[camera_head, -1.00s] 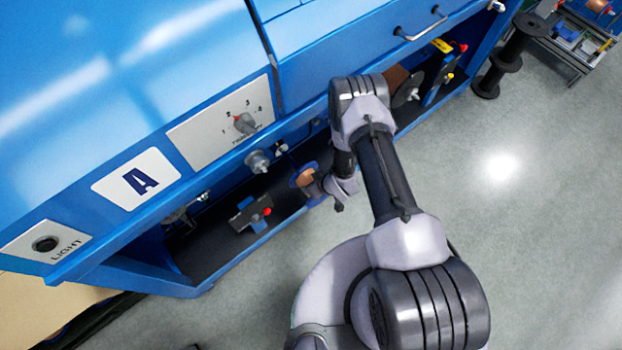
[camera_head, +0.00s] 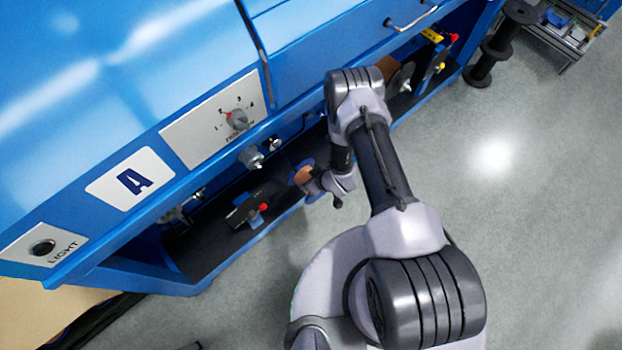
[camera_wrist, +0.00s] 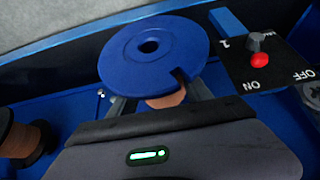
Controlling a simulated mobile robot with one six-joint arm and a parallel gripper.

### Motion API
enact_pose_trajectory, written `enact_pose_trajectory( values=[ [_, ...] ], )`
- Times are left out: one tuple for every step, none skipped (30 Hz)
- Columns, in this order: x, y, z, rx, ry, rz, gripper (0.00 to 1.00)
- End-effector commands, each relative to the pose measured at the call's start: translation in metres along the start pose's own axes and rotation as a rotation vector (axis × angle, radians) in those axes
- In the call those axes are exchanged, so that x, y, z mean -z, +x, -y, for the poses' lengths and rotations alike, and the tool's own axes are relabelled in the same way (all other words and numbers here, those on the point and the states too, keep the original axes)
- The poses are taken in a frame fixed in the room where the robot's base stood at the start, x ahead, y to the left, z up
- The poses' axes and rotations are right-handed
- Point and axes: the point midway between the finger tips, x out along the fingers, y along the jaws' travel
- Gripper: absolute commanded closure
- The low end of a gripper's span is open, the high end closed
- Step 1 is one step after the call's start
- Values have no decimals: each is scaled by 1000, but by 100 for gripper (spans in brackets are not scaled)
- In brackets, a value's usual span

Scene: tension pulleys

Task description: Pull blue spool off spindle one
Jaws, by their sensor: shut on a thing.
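The blue spool (camera_wrist: 125,60) fills the upper middle of the wrist view. It has a round blue flange with a dark centre hole and a slot, and copper-coloured winding below. My gripper (camera_wrist: 163,101) is shut on it, with a finger on each side of the winding. In the head view the spool (camera_head: 301,174) shows at the tip of my gripper (camera_head: 318,183), at the front of the machine's lower bay. No spindle shows in the hole, and I cannot tell whether spindle one still passes into the spool from behind.
A black switch panel (camera_wrist: 243,78) marked 1, with a red knob, sits right of the spool; it also shows in the head view (camera_head: 240,214). Another copper-wound spool (camera_wrist: 17,140) is at lower left. Black reels (camera_head: 482,68) stand at upper right. The floor (camera_head: 540,230) on the right is clear.

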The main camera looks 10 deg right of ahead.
Motion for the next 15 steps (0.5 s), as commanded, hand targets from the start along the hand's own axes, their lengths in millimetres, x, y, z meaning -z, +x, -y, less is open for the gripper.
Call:
enact_pose_trajectory(
  values=[
    [0,-2,0,-1,0,-2,100],
    [-2,-2,0,-1,0,-1,100],
    [-3,-4,0,0,1,-1,100],
    [-5,-4,0,0,1,0,100],
    [-7,-5,0,0,2,0,100],
    [-9,-7,0,0,2,0,100],
    [-10,-8,0,0,1,0,100],
    [-12,-8,0,0,0,0,100],
    [-14,-10,0,0,0,0,100],
    [-15,-10,0,0,0,0,100],
    [-17,-11,0,0,0,0,100],
    [-19,-12,0,0,0,0,100],
    [-20,-13,-1,0,0,-1,100],
    [-22,-14,-1,-1,0,-1,100],
    [-23,-15,-1,-1,1,-1,100]
  ],
)
